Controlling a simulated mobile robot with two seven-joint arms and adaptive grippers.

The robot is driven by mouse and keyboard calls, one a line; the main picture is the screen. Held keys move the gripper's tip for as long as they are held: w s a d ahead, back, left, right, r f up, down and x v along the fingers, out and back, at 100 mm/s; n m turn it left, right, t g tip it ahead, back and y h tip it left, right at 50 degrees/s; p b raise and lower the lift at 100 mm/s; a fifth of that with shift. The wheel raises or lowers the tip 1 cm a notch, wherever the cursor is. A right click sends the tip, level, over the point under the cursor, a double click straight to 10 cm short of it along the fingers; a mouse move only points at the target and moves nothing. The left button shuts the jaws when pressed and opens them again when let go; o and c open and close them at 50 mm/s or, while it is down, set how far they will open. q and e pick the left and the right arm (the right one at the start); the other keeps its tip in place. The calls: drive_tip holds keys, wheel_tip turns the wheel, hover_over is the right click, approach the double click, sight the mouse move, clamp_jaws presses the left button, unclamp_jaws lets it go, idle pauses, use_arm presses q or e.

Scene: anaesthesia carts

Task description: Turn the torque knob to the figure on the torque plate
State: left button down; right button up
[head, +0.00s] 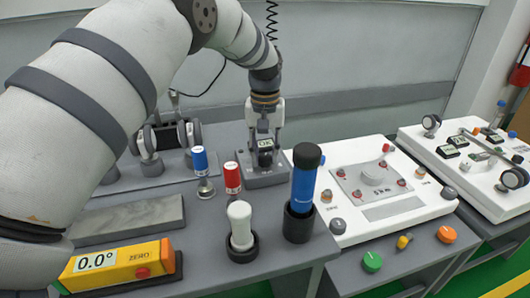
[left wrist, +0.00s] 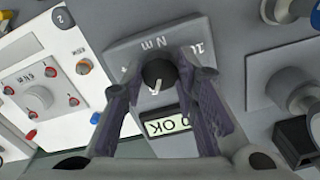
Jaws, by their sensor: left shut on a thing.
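The black torque knob (left wrist: 158,74) sits on a grey tester box (left wrist: 125,52) marked "N m", with figures by its edges, one reading 10. The knob's white pointer faces the display side in the left wrist view. The box's display (left wrist: 167,122) reads OK. My left gripper (head: 266,138) is over the box, and its fingers (left wrist: 160,80) are shut on the knob from both sides.
A blue-handled tool (head: 303,190) with a black cap and a white-handled tool (head: 240,224) stand in black holders in front. Red (head: 232,178) and blue (head: 200,160) drivers stand nearby. A yellow meter (head: 120,268) reads 0.0°. A second white panel (head: 480,178) is at right.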

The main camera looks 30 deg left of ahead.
sight(265, 156)
use_arm(q)
drive_tip(key=c, duration=1.2)
unclamp_jaws()
drive_tip(key=shift+c, duration=0.2)
wheel_tip(265, 156, up, 12)
